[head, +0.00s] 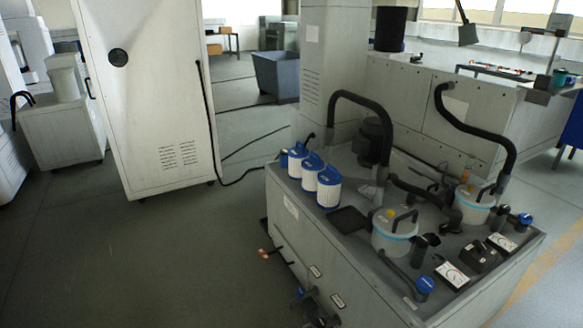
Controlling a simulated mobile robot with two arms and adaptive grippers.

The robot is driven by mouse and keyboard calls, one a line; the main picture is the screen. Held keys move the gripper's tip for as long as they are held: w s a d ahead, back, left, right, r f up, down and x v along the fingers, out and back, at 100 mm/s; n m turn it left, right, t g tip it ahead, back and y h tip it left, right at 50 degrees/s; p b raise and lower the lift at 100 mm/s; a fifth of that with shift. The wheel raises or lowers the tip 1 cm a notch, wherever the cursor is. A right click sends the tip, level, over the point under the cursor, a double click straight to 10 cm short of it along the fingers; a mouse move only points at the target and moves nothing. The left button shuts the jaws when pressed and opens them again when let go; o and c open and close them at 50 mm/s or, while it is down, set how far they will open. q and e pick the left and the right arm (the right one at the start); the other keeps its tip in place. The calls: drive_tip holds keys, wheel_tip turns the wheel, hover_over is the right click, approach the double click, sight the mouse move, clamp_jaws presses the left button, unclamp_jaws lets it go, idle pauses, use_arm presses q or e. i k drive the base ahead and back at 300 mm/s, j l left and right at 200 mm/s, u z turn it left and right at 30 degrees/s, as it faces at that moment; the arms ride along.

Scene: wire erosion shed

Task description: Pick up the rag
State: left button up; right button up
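I cannot make out a rag anywhere in the head view. A flat dark square (347,220) lies on top of the grey filter unit (345,270) in front of me; I cannot tell what it is made of. Neither of my grippers is in view.
Blue-and-white filter cartridges (329,188), two white canisters (394,236) and black hoses (480,132) crowd the filter unit. A tall white cabinet (150,100) stands left of it, with a cable on the floor. A blue-grey bin (277,76) is behind. The floor at front left (130,260) is clear.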

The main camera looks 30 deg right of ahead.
sight(369, 191)
drive_tip(key=i+j, duration=0.1)
drive_tip(key=i, duration=1.8)
drive_tip(key=i+z, duration=0.5)
drive_tip(key=i+j+z, duration=0.15)
drive_tip(key=i+z, duration=0.35)
drive_tip(key=k, duration=0.05)
